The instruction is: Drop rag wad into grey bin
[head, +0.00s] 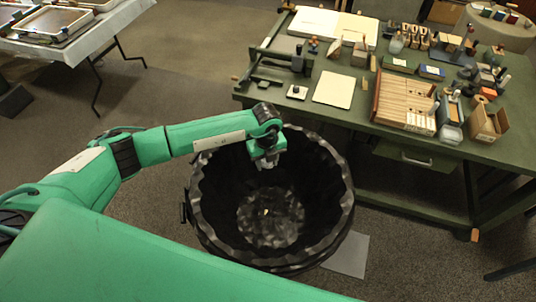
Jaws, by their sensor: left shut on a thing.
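A large, round, dark grey bin (335,235) with a faceted wall stands on the floor, its open mouth facing up. My left gripper (268,164) points down over the far part of the bin's opening. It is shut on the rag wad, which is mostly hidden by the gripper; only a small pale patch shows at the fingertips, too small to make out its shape. A small light speck lies on the bin's bottom, and I cannot tell what it is. My right gripper is not in view.
A green workbench (378,148) stands close behind and right of the bin, crowded with wooden boxes, boards, papers and small tools. A white folding table (110,28) with trays is at the far left. A flat grey sheet (348,255) lies on the floor beside the bin. Floor at left is clear.

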